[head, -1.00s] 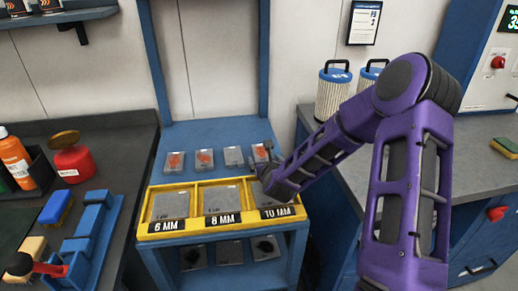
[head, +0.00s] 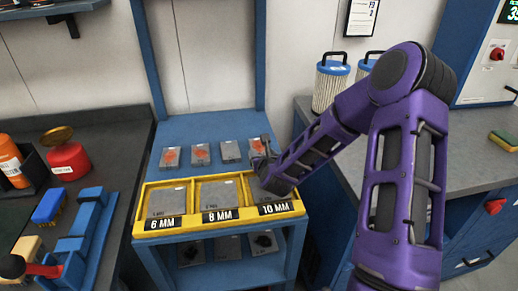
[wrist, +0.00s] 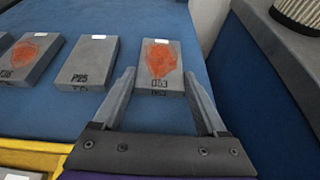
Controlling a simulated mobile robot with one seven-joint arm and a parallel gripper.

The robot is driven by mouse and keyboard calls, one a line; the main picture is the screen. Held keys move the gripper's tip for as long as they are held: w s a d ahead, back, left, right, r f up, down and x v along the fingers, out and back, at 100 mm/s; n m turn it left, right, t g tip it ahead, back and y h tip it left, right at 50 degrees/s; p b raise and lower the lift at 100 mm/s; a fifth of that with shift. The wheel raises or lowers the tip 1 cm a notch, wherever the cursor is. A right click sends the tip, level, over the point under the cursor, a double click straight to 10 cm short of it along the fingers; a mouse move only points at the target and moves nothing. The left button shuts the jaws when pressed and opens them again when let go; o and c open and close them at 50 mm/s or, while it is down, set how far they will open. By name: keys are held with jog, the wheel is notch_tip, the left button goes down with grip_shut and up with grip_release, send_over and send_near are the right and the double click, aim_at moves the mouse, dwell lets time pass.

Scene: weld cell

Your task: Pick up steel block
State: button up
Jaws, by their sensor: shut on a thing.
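Several grey steel blocks stand in a row on the blue shelf top behind the yellow bins. The rightmost block (wrist: 160,65) has an orange-red patch, a white tag on top and small dark lettering that I cannot read surely. My gripper (wrist: 159,76) is shut on this block, one finger along each side. In the head view my gripper (head: 262,160) reaches over the right bin and partly hides the block. A plain block (wrist: 88,63) marked P25 lies to its left, and another with a red patch (wrist: 30,55) lies further left.
Yellow bins marked 6 MM (head: 166,225), 8 MM (head: 220,216) and 10 MM (head: 275,209) hold grey plates in front of the row. Blue uprights (head: 149,60) rise behind the shelf. A grey counter (head: 330,140) with blue-topped canisters (head: 331,83) stands close on the right.

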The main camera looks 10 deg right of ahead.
jog(key=shift+w+r, duration=0.1)
grip_shut()
jog(key=shift+r, duration=0.45)
notch_tip(320, 180, up, 8)
jog(key=shift+r+p, duration=0.1)
jog(key=shift+p, duration=0.55)
jog(key=s, duration=0.3)
jog(key=shift+s+a, duration=0.15)
jog(key=shift+s, duration=0.2)
